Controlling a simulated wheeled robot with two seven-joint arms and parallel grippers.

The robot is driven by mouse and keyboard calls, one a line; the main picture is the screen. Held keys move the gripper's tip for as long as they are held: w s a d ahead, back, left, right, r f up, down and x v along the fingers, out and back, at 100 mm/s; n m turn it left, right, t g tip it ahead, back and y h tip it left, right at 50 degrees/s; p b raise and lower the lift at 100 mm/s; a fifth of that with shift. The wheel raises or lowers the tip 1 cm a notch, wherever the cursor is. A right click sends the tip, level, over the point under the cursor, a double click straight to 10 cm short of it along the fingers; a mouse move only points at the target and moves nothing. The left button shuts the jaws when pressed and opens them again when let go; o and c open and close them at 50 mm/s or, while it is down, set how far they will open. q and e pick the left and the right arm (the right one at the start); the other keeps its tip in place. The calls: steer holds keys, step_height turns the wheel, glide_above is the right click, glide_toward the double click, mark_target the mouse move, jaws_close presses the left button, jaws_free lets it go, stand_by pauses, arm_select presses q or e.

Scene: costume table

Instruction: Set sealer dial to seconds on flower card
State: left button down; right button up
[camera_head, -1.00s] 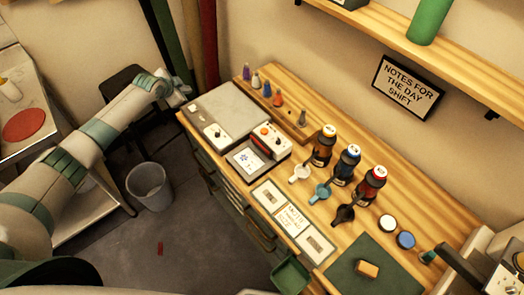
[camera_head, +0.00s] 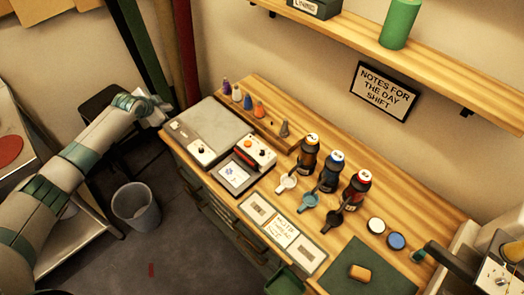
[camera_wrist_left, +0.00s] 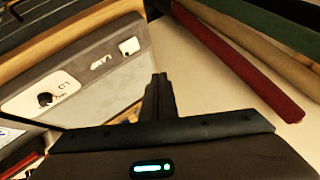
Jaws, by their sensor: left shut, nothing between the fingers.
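A flat grey machine (camera_head: 212,122) sits at the left end of the wooden bench, with a dark dial (camera_head: 200,150) on its pale front panel. The dial also shows at left in the left wrist view (camera_wrist_left: 45,99); its setting is too small to read. Beside it is a white unit (camera_head: 262,150) with an orange button and a red-and-black bar. A card with a blue flower (camera_head: 231,172) lies in a dark frame in front; its writing is unreadable. My left gripper (camera_head: 162,106) is shut and empty, off the machine's left back corner. Its dark fingers (camera_wrist_left: 158,97) show in the wrist view. My right gripper is out of view.
Small coloured bottles (camera_head: 248,102) stand on a raised strip behind the machine. Dark bottles (camera_head: 331,172), scoops and a row of cards (camera_head: 283,232) lie to the right. Red and green poles (camera_head: 185,55) rise behind the left gripper. A bin (camera_head: 136,205) stands on the floor.

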arm_select(q)
steer(key=c, duration=2.1)
jaws_free()
steer(key=o, duration=0.4)
steer(key=shift+d, duration=0.35)
steer(key=s+d+r+n+g+h+b, duration=0.1)
steer(key=d+r+n+g+b, duration=0.2)
steer(key=d, duration=0.9)
steer(key=s+d+r+n+g+h+b, duration=0.1)
steer(key=d+n+g+b, duration=0.2)
steer(key=d, duration=0.9)
steer(key=s+d+r+n+g+y+b, duration=0.1)
steer(key=s+d+r+b, duration=0.1)
steer(key=s+d+r, duration=0.1)
steer(key=s+d+r+n+g+y+b, duration=0.1)
steer(key=s+d+r+n+b, duration=0.1)
steer(key=s+d+r, duration=0.1)
steer(key=s+d+r+n+g+y+b, duration=0.1)
steer(key=s+d+r+b, duration=0.1)
steer(key=s+d, duration=0.3)
steer(key=shift+d+r+n, duration=0.15)
steer(key=shift+r+n, duration=0.25)
steer(key=shift+f, duration=0.1)
